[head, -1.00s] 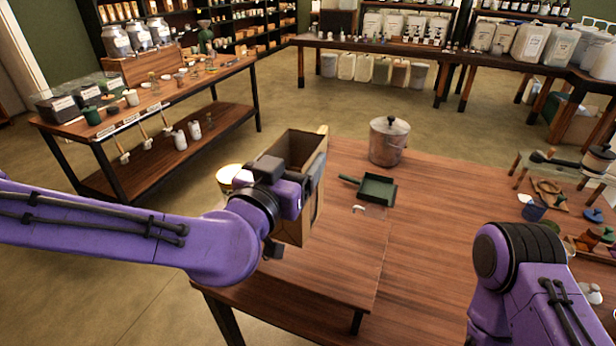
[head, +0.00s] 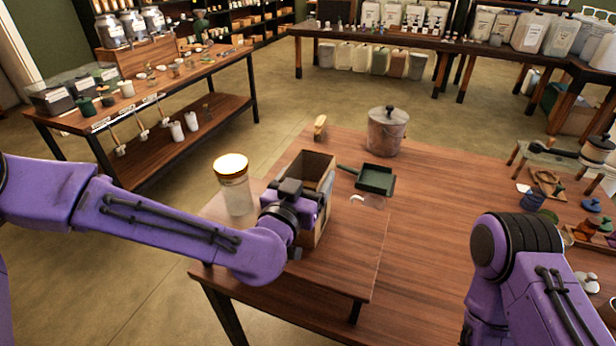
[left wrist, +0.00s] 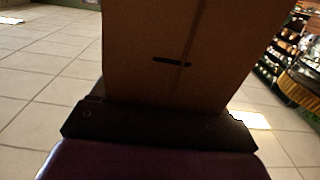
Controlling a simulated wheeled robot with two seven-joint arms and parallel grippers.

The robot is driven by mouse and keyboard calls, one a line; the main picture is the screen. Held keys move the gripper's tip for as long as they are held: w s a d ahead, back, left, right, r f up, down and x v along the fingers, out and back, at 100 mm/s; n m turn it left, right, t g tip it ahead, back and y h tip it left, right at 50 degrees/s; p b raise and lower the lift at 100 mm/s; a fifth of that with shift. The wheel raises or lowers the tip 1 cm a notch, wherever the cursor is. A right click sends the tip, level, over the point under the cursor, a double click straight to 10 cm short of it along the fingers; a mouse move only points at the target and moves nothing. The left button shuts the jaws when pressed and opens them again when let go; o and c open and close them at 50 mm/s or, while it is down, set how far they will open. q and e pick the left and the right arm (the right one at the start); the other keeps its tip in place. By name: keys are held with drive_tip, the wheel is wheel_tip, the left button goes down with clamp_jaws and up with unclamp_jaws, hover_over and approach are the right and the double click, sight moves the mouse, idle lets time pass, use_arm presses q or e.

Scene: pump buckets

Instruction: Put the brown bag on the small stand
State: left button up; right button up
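The brown bag (head: 316,166) is upright with its open top facing up, over the small wooden stand (head: 350,258). Whether its base touches the stand top cannot be told. My left gripper (head: 303,208) is at the bag's near left side and appears shut on it; its fingertips are hidden. In the left wrist view the bag (left wrist: 180,50) fills the middle, close against the dark gripper body. My right arm shows at the lower right, but its gripper is out of view.
A gold-lidded jar (head: 233,185) stands left of the bag. The table (head: 440,240) is clear right of the stand. Small items crowd its right end.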

use_arm(q)
drive_tip(key=o, duration=0.4)
drive_tip(key=shift+w, duration=0.1)
drive_tip(key=shift+r, duration=0.15)
drive_tip(key=shift+s, duration=0.25)
drive_tip(key=p+v, duration=1.1)
drive_tip(key=p, duration=0.2)
drive_tip(key=shift+s+a+p, duration=0.15)
drive_tip(key=shift+s+p, duration=0.1)
drive_tip(key=shift+p, duration=0.05)
